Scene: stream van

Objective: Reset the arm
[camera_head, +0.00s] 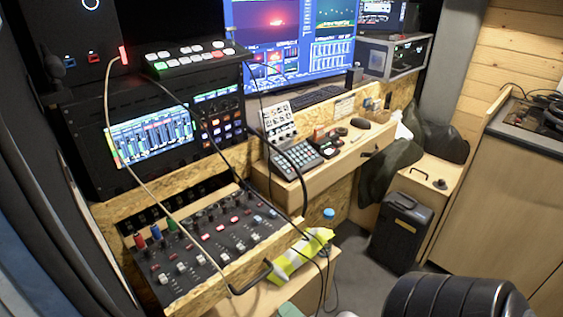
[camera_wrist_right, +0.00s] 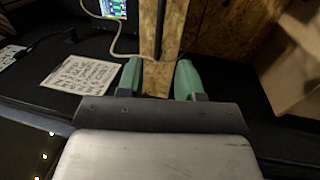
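My right gripper (camera_wrist_right: 159,78) shows in the right wrist view, with two green fingertips set well apart. It is open, and I see nothing held between the fingers. A wooden post (camera_wrist_right: 163,60) and a thin cable show in the gap, seemingly beyond the fingertips; I cannot tell the distance. In the head view I cannot make out either gripper clearly. A dark rounded shape (camera_head: 440,297) fills the bottom right edge there, and I cannot tell what it is. My left gripper is not in view.
A control panel (camera_head: 205,245) with a loose cable stands at left. A desk (camera_head: 335,160) carries a keypad, and screens (camera_head: 290,40) stand behind. A black case (camera_head: 400,230) stands on the floor. A handwritten paper (camera_wrist_right: 80,74) lies on a dark surface in the wrist view.

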